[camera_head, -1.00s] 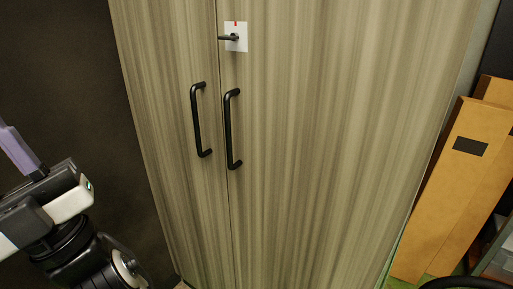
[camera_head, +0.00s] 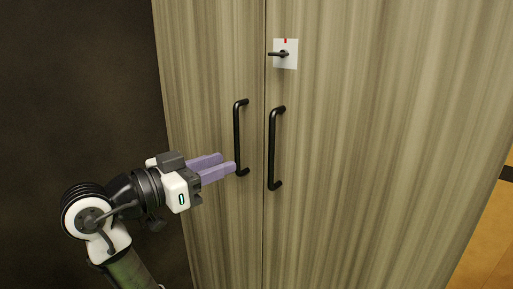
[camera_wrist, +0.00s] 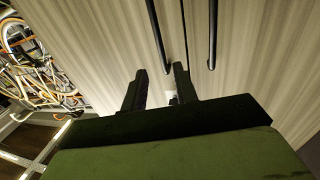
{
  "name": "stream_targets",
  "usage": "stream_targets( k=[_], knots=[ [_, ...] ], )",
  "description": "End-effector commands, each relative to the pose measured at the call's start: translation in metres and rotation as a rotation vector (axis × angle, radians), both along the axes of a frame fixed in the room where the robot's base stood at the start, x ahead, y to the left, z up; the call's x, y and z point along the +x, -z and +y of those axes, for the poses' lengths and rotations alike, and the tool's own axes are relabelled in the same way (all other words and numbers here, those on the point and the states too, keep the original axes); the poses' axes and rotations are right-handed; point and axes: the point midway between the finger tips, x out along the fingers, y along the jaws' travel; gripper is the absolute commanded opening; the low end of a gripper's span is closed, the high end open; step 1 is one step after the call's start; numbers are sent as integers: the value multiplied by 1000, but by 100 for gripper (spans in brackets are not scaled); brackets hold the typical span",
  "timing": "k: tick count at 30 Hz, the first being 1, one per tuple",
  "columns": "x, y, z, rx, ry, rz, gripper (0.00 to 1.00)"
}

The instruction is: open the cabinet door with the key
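The tall wood-grain cabinet has a left door (camera_head: 205,70) and a right door (camera_head: 370,140), both shut at the middle seam. A dark key or lever (camera_head: 280,54) sticks out from a white plate (camera_head: 291,63) with a red mark, high on the right door. Below are two black bar handles, the left handle (camera_head: 237,135) and the right handle (camera_head: 271,150). My gripper (camera_head: 228,162) has lavender fingers, open and apparently empty, close to the left handle's lower end. In the wrist view the left handle (camera_wrist: 157,35) ends just beyond the spread fingers (camera_wrist: 158,73); contact cannot be told.
A dark wall (camera_head: 80,80) stands left of the cabinet. Orange-brown boards or boxes (camera_head: 490,240) stand at the right edge. The space before the right door is clear.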

Motion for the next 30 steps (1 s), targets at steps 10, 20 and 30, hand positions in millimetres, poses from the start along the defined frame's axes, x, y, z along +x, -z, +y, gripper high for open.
stream_targets(
  k=[10,20,30],
  knots=[
    [37,-1,-43,1,8,4,29],
    [80,0,-87,0,4,3,29],
    [92,0,-100,1,0,1,29]
  ],
)
